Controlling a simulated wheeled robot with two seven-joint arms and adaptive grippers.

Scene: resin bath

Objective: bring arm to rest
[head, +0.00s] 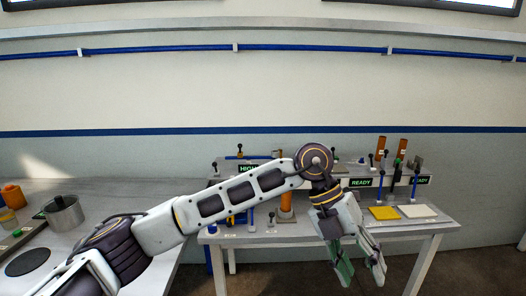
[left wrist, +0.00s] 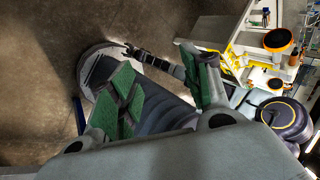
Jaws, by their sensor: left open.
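My left arm reaches in from the left in the head view, across the front of the workbench. My left gripper (head: 358,270) hangs fingers down in front of the bench. Its green-padded fingers are apart, with nothing visible between them. In the left wrist view the same open fingers (left wrist: 160,95) show, with the floor and a dark rounded body beyond them. My right gripper cannot be made out in the head view.
A workbench (head: 440,221) carries READY panels (head: 361,183), orange cylinders (head: 403,148), a yellow square (head: 384,213) and a white square (head: 418,211). At left, a counter holds a metal pot (head: 63,214) and a dark round plate (head: 28,262). Floor is open at right.

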